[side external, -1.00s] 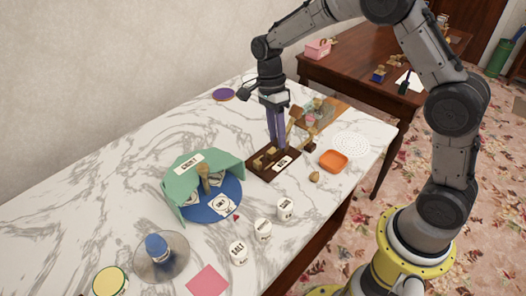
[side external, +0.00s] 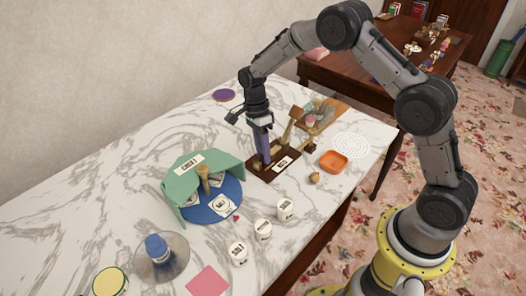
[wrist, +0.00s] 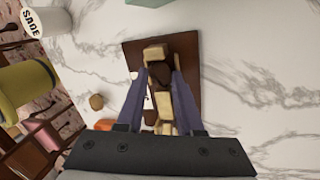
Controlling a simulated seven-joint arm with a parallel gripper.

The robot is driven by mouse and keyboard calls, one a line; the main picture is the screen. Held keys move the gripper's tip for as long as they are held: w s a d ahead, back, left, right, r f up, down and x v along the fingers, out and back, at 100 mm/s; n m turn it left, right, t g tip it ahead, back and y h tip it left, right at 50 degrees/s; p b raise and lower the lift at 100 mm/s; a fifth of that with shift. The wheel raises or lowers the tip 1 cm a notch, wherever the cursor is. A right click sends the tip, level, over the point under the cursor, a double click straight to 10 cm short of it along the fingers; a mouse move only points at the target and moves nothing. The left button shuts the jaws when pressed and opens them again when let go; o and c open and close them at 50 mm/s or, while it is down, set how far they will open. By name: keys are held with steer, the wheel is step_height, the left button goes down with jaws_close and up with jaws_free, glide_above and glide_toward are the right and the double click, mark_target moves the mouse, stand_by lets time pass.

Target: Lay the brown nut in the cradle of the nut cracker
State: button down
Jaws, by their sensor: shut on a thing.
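The nut cracker (side external: 291,157) is a dark board with pale wooden blocks and a raised wooden lever; it also shows in the wrist view (wrist: 190,62). My gripper (side external: 265,161) points down over the board's left part, its purple fingers low among the blocks. In the wrist view my gripper (wrist: 160,77) is shut on a dark brown thing, seemingly the brown nut (wrist: 160,75), close to a pale block. The fingers partly hide it, and I cannot tell whether it touches the cradle. A lighter tan nut (side external: 315,177) lies on the marble beside the board, also in the wrist view (wrist: 96,101).
An orange dish (side external: 334,161) and a white perforated mat (side external: 351,145) lie right of the cracker. A blue disc (side external: 228,202) with a green folded stand (side external: 190,167) is to the left. White labelled pots (side external: 285,209) stand in front.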

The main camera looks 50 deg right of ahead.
steer(key=shift+f, duration=0.2)
steer(key=shift+f, duration=0.1)
steer(key=c, duration=0.6)
jaws_free()
steer(key=shift+f, duration=0.1)
steer(key=shift+o, duration=0.2)
